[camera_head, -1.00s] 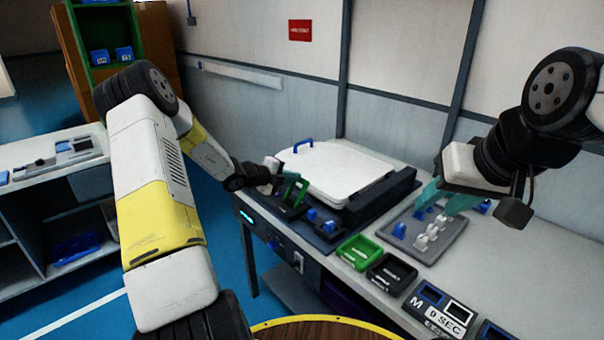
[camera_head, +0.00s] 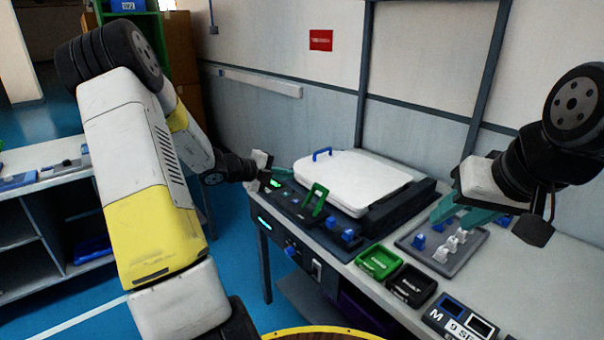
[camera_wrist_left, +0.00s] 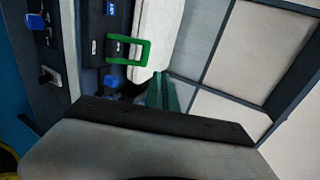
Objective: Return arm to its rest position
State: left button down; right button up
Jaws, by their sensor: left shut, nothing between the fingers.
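My left gripper (camera_head: 283,172) hangs over the left end of the tester on the bench, with its teal fingers shut and empty. In the left wrist view its teal fingers (camera_wrist_left: 162,93) show beside the tester, apart from the green handle (camera_wrist_left: 130,49). That upright handle also shows in the head view (camera_head: 315,201), to the right of the left gripper. My right gripper (camera_head: 460,212) is over the grey tray at the right; its teal fingers look spread apart with nothing seen between them.
A grey tray (camera_head: 455,268) holds white and blue pieces. A shelf (camera_head: 30,230) stands left.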

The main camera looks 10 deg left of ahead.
pick_arm(q)
jog(key=s+d+r+m+g+y, duration=0.1)
jog(key=s+d+r+m+g, duration=0.2)
jog(key=s+d+r+m, duration=0.65)
jog(key=s+d+r+m+g, duration=0.1)
jog(key=s+d+m+g, duration=0.45)
jog(key=m, duration=0.95)
jog(key=s+a+r+m+t+y, duration=0.2)
jog(key=s+a+m, duration=0.1)
jog(key=s+m, duration=0.6)
jog(key=s+a+r+m+t+y, duration=0.2)
jog(key=s+a+m+y, duration=0.1)
jog(key=s+m, duration=0.6)
jog(key=m, duration=0.4)
jog(key=shift+m, duration=0.35)
jog(key=shift+r, duration=0.1)
